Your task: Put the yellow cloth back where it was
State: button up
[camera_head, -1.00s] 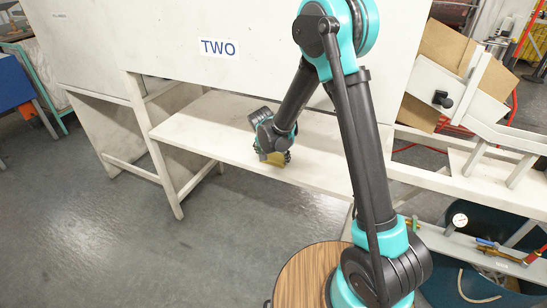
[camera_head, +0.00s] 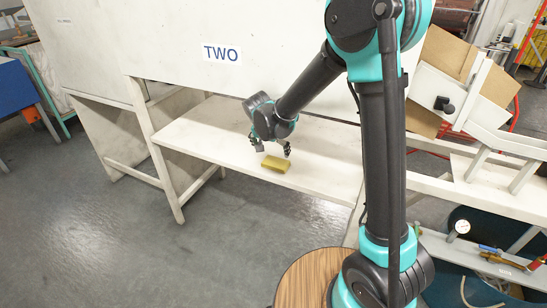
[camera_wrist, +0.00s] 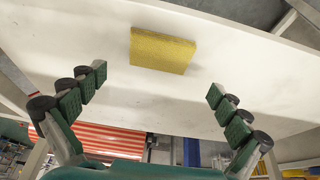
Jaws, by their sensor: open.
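The yellow cloth (camera_head: 275,164) is a flat square block lying on the white shelf (camera_head: 215,133) under the panel marked TWO. It also shows whole in the wrist view (camera_wrist: 163,50), at the upper middle, with bare shelf around it. My gripper (camera_head: 271,150) is just above and behind the cloth in the head view, apart from it. In the wrist view my gripper (camera_wrist: 157,92) has its two fingers spread wide, with nothing between them.
A white panel with the sign TWO (camera_head: 222,54) stands above the shelf at the back. The shelf is otherwise bare to both sides of the cloth. A cardboard box (camera_head: 452,52) is at the right. A round wooden top (camera_head: 305,280) is at the bottom.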

jog(key=shift+v, duration=1.55)
dwell(0.4)
